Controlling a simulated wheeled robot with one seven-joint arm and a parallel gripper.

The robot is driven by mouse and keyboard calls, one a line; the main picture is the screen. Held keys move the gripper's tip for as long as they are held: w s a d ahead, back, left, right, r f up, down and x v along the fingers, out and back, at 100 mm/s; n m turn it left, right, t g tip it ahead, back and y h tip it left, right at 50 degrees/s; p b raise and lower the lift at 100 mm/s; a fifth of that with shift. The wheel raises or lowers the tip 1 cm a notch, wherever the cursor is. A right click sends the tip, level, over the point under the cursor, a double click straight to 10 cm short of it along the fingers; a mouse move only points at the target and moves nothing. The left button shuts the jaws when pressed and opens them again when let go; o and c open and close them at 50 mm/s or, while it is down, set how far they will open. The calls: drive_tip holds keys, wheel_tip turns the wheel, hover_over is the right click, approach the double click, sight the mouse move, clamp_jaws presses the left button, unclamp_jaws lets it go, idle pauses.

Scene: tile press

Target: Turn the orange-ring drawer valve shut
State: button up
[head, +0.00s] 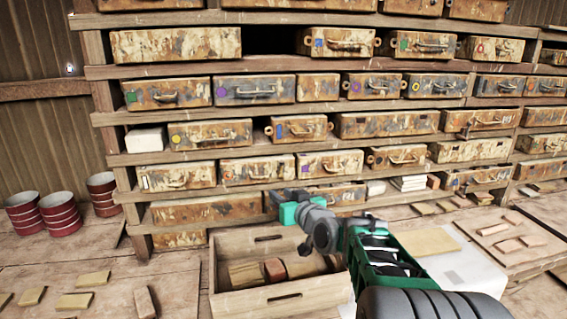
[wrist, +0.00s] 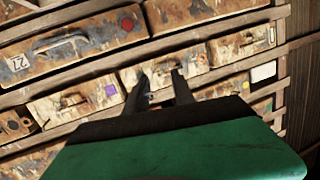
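The drawer with a small orange ring mark (head: 252,171) is in the lower part of the rack in the head view, between a white-marked drawer and a purple-marked one. It also shows in the wrist view, upside down, with its orange mark (wrist: 203,57) right of my fingers. Whether it stands out from the rack is hard to tell. My gripper (head: 274,199) is in front of the rack, just below and right of that drawer in the head view. In the wrist view my gripper (wrist: 160,76) is open and empty, fingertips over the drawer's front and partly hiding it; contact is unclear.
The purple-marked drawer (head: 330,164) is beside it. An open wooden crate (head: 283,301) with blocks stands below my arm. Red tins (head: 60,213) stand at the left. Loose bricks (head: 82,302) lie on the floor. Wooden shelf edges (head: 210,155) run across the rack.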

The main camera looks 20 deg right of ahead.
drive_tip(key=t, duration=0.2)
approach(282, 167)
drive_tip(key=w, duration=0.1)
drive_tip(key=shift+m+h, duration=0.4)
drive_tip(key=w+p, duration=0.2)
drive_tip(key=w, duration=0.6)
drive_tip(key=shift+a+p, duration=0.15)
drive_tip(key=shift+p, duration=0.25)
clamp_jaws()
